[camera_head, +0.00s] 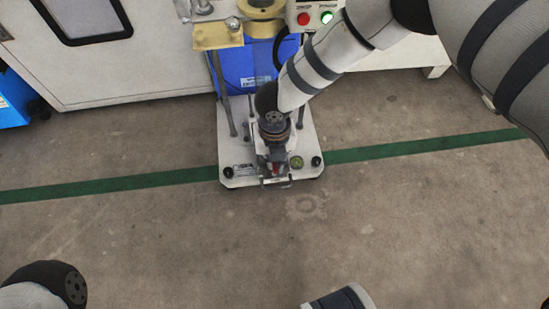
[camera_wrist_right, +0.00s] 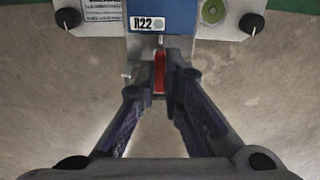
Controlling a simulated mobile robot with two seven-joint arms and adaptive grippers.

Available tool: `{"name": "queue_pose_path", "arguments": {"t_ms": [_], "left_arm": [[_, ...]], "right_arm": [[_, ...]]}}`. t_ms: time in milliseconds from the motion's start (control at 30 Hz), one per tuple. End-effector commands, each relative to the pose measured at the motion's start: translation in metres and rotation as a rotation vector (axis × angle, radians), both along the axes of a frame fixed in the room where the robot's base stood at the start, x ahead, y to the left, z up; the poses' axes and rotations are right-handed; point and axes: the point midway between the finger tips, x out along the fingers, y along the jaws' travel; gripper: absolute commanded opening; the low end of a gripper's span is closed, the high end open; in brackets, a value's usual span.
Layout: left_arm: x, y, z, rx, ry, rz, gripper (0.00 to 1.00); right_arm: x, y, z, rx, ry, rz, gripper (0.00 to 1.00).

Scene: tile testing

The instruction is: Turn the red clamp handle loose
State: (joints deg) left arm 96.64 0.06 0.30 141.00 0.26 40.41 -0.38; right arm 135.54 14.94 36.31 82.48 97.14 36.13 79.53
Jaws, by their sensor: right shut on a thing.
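The red clamp handle (camera_wrist_right: 159,72) is a narrow red bar at the front edge of the test stand's base, in the upper middle of the right wrist view. A small bit of the red handle (camera_head: 276,169) also shows in the head view, mostly covered by my gripper. My right gripper (camera_wrist_right: 159,84) has its two fingers on either side of the handle and is shut on it. In the head view, my right gripper (camera_head: 275,172) reaches down at the front of the stand. My left gripper is not in view.
The white base plate (camera_head: 237,172) has black knobs at its front corners and a round green level (camera_head: 296,162). A blue block labelled R22 (camera_wrist_right: 175,14) is just behind the handle. The floor in front is clear.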

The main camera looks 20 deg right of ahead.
Motion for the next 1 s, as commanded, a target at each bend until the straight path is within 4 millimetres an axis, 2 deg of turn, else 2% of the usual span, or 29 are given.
{"name": "queue_pose_path", "arguments": {"t_ms": [233, 500, 567, 700, 767, 1000], "left_arm": [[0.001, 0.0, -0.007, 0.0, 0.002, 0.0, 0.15], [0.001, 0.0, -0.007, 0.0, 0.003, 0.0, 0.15], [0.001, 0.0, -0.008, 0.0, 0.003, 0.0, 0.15], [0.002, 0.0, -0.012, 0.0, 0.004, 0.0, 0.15], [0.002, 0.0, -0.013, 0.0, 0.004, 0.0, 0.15], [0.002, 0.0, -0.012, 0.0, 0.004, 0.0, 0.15]], "right_arm": [[0.0, 0.0, -0.001, 0.001, 0.001, 0.46, 0.0], [0.0, 0.0, 0.0, 0.001, 0.001, 0.513, 0.0], [0.0, 0.0, -0.001, 0.001, 0.001, 0.59, 0.0], [0.0, 0.0, -0.001, 0.0, 0.001, 0.896, 0.0], [0.0, 0.0, -0.001, 0.0, 0.001, 0.98, 0.0], [-0.001, 0.0, 0.0, 0.0, 0.001, 1.027, 0.0]]}}
